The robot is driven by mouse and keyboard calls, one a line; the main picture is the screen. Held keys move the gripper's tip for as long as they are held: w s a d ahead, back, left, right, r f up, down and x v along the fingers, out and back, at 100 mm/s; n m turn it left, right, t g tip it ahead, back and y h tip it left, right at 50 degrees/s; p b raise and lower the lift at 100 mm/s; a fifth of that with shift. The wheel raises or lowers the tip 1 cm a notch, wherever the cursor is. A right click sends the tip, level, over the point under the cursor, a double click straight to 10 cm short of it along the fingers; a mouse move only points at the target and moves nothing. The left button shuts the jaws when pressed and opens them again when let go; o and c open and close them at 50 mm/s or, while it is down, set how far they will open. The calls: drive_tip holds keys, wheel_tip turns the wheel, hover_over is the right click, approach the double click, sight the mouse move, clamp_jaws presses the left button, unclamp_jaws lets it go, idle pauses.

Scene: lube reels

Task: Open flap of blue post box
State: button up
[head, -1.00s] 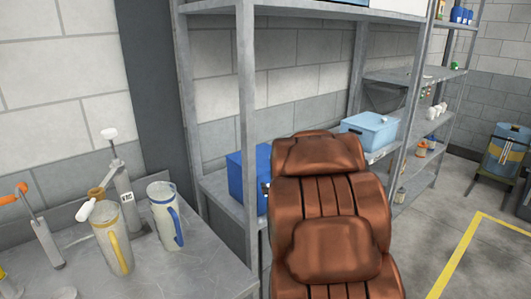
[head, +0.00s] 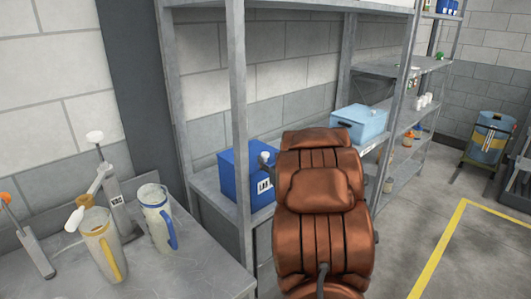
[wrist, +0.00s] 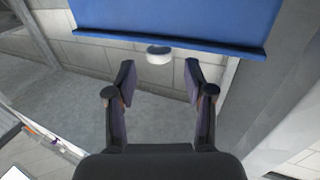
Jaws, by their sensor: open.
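The blue post box (head: 232,176) sits on the metal shelf at centre left in the head view, with a white label (head: 264,185) low on its right side. In the wrist view its blue face (wrist: 170,18) fills the top, ending in a straight lip. A pale round knob (wrist: 159,55) shows just below that lip. My gripper (wrist: 160,78) is open and empty, its two fingers spread on either side below the knob, apart from it. In the head view my brown arm hides the gripper and part of the box's surroundings.
A light blue box (head: 358,123) stands farther along the shelf (head: 222,196). At left, a metal table (head: 185,262) holds a yellow-handled jug (head: 101,246), a blue-handled jug (head: 157,217) and hand pumps. Open floor with a yellow line (head: 440,246) lies at right.

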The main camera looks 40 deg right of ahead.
sight(267, 155)
drive_tip(key=shift+p+x, duration=0.7)
drive_tip(key=shift+x, duration=1.7)
clamp_jaws()
